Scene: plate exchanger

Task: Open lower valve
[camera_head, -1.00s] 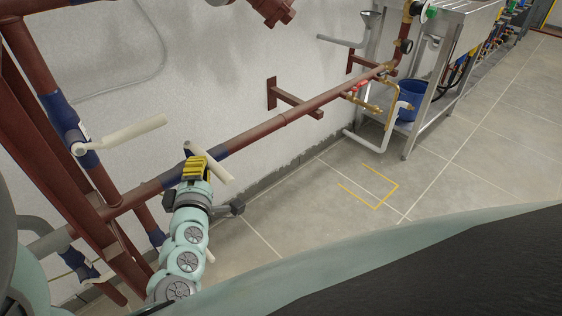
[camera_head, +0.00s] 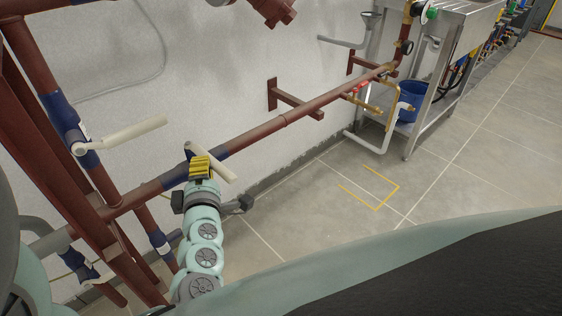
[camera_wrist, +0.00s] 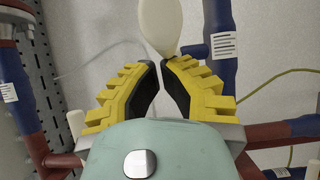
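A valve with a cream lever handle (camera_head: 221,168) sits on the horizontal red pipe, beside a blue section, in the head view. My gripper (camera_head: 198,159), with yellow ribbed fingers, is at this handle and hides part of it. In the wrist view, the fingertips of my gripper (camera_wrist: 160,63) nearly meet, and a rounded cream handle (camera_wrist: 160,24) shows just beyond them. Nothing is visibly clasped between the fingers; contact with the handle is unclear. Another cream lever (camera_head: 125,133) is on the left vertical pipe. A further valve (camera_head: 91,273) sits low at the left.
Thick red pipes (camera_head: 40,143) stand close on the left. A wall bracket (camera_head: 272,94) supports the horizontal pipe. A metal table (camera_head: 420,112) with a blue bucket (camera_head: 411,98) is at the back right. The floor (camera_head: 300,213) right of my arm is clear.

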